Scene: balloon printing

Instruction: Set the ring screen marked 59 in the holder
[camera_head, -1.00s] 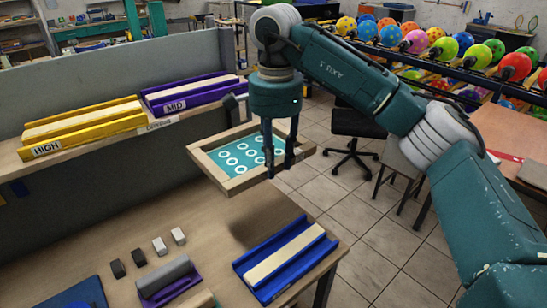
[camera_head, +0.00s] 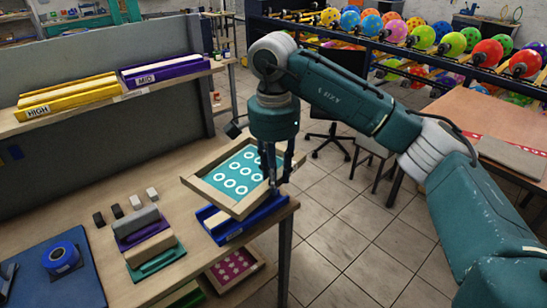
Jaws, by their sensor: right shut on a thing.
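A wooden-framed screen with white rings on teal (camera_head: 238,172) is held tilted in the air by my right gripper (camera_head: 279,186), whose fingers close on its right side. No number can be read on it. Below it on the bench is a blue holder (camera_head: 218,231) with a pale strip along its middle. The screen hides part of that holder, and I cannot tell whether the two touch. My left gripper is not in view.
Purple (camera_head: 135,228) and green (camera_head: 152,262) pieces, several small blocks (camera_head: 134,202) and a blue mat (camera_head: 45,285) with a tape roll (camera_head: 61,257) lie on the bench. Another framed screen, pink with stars (camera_head: 233,267), is below. Yellow HIGH (camera_head: 68,94) and purple MID (camera_head: 170,68) holders are on the shelf.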

